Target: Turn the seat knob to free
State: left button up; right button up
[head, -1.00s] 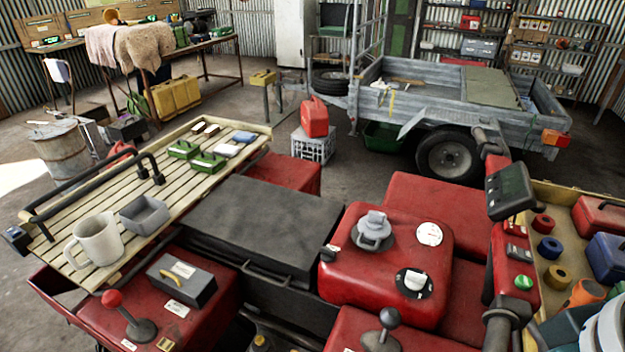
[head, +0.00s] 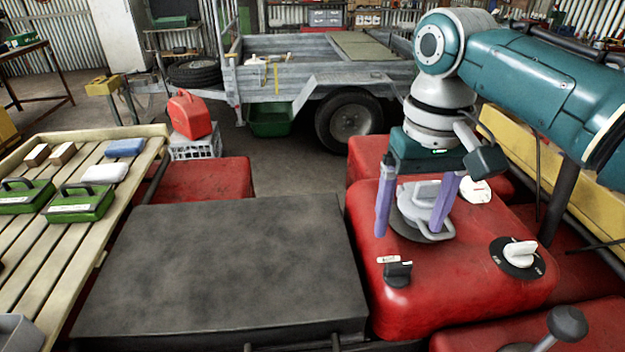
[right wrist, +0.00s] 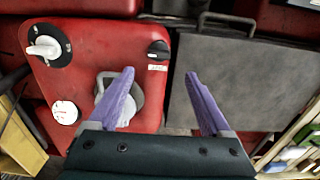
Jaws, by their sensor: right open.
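A small black knob (head: 398,273) with a white label beside it sits on the front left corner of the red tank (head: 470,290), beside the black seat (head: 220,270). I cannot read its label. In the right wrist view the black knob (right wrist: 158,49) shows near the tank's edge. A white knob on a black dial (head: 520,253) sits further right on the tank. My right gripper (head: 409,232) is open, its purple fingers pointing down over the tank around the grey cap (head: 425,205) in the picture. Whether they touch it I cannot tell. My left gripper is out of view.
A black-ball lever (head: 567,322) stands at the lower right. A grey trailer (head: 300,85) and a red jerry can (head: 190,114) are behind. The space above the seat is clear.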

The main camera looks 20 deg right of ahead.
aim_at(401, 264)
notch_tip(401, 264, down, 9)
jog(key=b, duration=0.2)
jog(key=shift+s+d+r+b, duration=0.1)
jog(key=shift+s+r+b, duration=0.1)
jog(key=shift+b, duration=0.1)
jog(key=shift+w, duration=0.1)
grip_shut()
dwell(0.3)
